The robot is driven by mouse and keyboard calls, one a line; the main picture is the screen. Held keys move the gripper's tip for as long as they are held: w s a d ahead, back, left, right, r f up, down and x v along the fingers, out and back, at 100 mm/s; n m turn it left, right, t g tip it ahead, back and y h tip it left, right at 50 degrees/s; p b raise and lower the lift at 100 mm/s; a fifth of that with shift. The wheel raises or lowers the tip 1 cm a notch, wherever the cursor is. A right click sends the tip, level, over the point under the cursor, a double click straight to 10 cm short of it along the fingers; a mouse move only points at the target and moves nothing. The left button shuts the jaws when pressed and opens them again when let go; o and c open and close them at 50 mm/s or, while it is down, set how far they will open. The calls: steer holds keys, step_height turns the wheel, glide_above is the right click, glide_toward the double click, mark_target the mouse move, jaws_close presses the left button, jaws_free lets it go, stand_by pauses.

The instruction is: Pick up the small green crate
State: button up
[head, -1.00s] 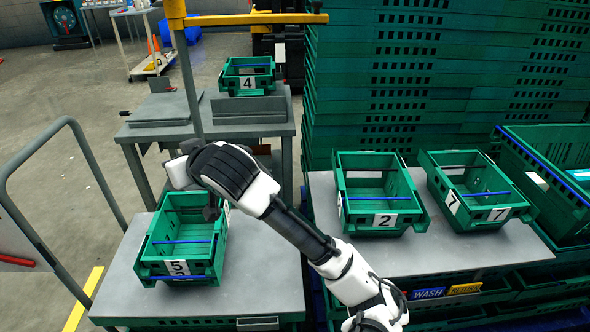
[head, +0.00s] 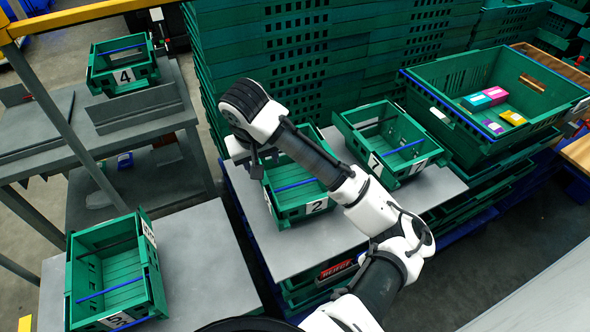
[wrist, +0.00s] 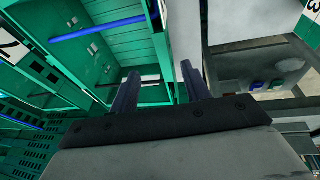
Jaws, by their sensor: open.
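Several small green crates show in the head view. The crate labelled 2 (head: 292,207) stands on the right grey table, a blue bar across its inside. My gripper (head: 256,167) is at this crate's left rim, partly hidden by my wrist. In the wrist view, my open gripper (wrist: 159,70) has two dark fingers, with a green crate wall (wrist: 157,25) appearing between their tips. I cannot tell whether they touch it. The crate labelled 7 (head: 421,167) stands right of crate 2, crate 5 (head: 84,246) on the left table, and crate 4 (head: 107,51) at the back left.
Tall stacks of green crates rise behind the right table (head: 233,180). A large green crate (head: 466,141) at the right holds several coloured boxes. A yellow rail (head: 70,16) crosses the upper left. The left table (head: 200,262) has bare room beside crate 5.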

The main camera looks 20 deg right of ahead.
steer(key=x, duration=0.4)
steer(key=shift+f, duration=0.4)
steer(key=shift+a+p+x, duration=0.2)
steer(key=shift+x, duration=1.15)
steer(key=shift+a+p+x, duration=0.15)
steer(key=shift+x, duration=1.15)
steer(key=shift+f, duration=0.1)
steer(key=shift+s, duration=0.1)
jaws_close()
